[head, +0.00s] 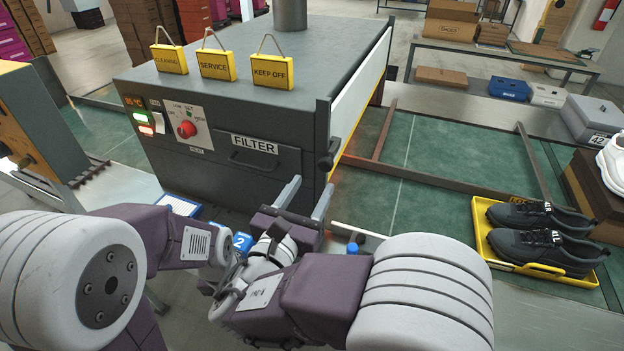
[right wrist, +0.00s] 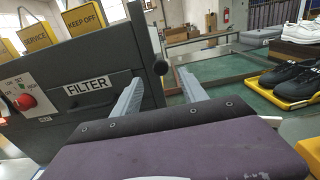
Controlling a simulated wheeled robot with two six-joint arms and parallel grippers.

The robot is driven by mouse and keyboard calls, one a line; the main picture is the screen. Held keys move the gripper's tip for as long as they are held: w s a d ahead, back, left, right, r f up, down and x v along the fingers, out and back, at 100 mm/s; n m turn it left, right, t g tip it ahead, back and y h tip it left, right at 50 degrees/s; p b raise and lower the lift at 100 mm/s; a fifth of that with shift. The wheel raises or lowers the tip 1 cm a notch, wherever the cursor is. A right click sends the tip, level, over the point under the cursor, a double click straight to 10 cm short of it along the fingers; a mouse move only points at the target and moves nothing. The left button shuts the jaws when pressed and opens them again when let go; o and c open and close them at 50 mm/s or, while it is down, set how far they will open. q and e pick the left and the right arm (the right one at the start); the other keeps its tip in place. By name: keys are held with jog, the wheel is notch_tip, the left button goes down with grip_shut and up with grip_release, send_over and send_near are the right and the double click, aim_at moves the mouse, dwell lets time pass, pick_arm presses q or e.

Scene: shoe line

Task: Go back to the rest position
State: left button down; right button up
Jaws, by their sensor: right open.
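My right gripper (head: 306,197) is in the lower middle of the head view, in front of the grey machine (head: 225,110) with the FILTER drawer. Its two grey fingers stand apart with nothing between them. In the right wrist view the open fingers (right wrist: 160,82) point away, with the machine's corner and black knob close behind them. I cannot tell whether they touch the machine. My left arm comes in from the left in the head view and ends near the right arm's wrist. Its gripper does not show.
Yellow signs (head: 217,65) stand on the machine; a red knob (head: 186,129) is on its front. On the right, a yellow tray (head: 485,240) holds black shoes (head: 540,217), beside brown boxes (head: 592,195). A blue-capped item (head: 352,248) is near my right arm. The green surface (head: 420,205) between is mostly clear.

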jog(key=s+d+f+m+g+h+p, duration=0.15)
jog(key=d+f+m+g, duration=0.25)
jog(key=d, duration=0.4)
jog(key=w+d+f+m+g+h+p, duration=0.1)
jog(key=d+f+m+g+h+p, duration=0.2)
jog(key=d, duration=0.4)
jog(key=s+d+f+m+g+y+p, duration=0.2)
jog(key=s+d+f+m+g+y, duration=0.1)
jog(key=m, duration=1)
jog(key=s+d+f+m+g+y+p, duration=0.2)
jog(key=s+m+g+y, duration=0.4)
jog(key=m, duration=0.6)
notch_tip(320, 180, down, 2)
jog(key=shift+s+d+f+m+y+p, duration=0.2)
jog(key=shift+s+d+m+y+p, duration=0.25)
jog(key=shift+s+y, duration=0.3)
